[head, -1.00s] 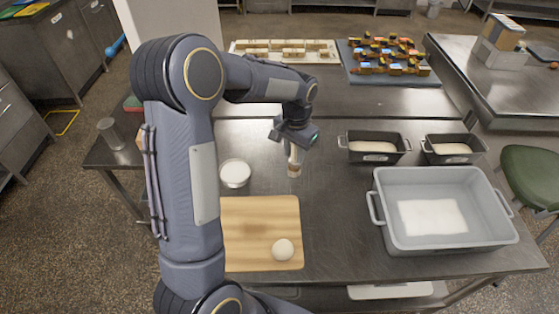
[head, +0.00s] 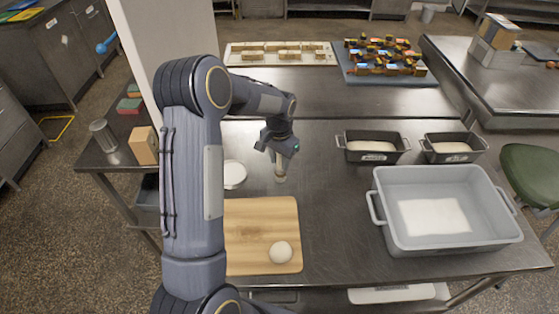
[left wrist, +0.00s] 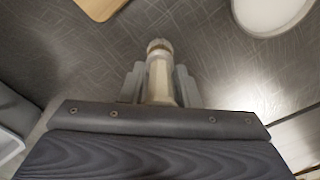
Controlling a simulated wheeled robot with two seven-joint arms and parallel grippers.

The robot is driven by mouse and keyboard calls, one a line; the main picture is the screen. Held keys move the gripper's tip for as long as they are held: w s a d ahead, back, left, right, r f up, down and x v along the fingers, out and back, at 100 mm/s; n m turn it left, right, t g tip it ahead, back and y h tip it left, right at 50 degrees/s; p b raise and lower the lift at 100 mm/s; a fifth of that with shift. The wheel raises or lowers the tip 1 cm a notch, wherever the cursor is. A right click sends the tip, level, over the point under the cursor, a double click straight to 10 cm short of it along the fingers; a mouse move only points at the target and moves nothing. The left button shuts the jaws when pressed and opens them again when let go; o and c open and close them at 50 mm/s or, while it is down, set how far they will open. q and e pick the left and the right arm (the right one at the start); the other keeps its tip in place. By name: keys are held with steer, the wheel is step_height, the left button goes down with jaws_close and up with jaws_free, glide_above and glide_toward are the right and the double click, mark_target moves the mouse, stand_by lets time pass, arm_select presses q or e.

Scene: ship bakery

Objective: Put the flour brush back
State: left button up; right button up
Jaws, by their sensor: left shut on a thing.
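My left gripper (head: 280,158) is shut on the flour brush (head: 280,174), a pale, narrow thing that hangs down from the jaws. The brush is right of the white bowl (head: 234,174) and beyond the wooden board (head: 262,232). In the left wrist view the brush (left wrist: 159,75) stands between the two grey fingers, with its end pointing away from the palm. I cannot tell whether its lower end touches the steel table. My right gripper is not in view.
A ball of dough (head: 281,252) lies on the board. Two dark loaf tins (head: 372,158) and a large grey tub (head: 447,245) stand at the right. A wooden block (head: 144,146) and a metal cup (head: 103,136) are at the left. The table between brush and tub is clear.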

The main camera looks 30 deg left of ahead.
arm_select(q)
steer(key=shift+f, duration=0.25)
steer(key=o, duration=1)
steer(key=shift+c, duration=0.2)
steer(key=shift+r, duration=0.1)
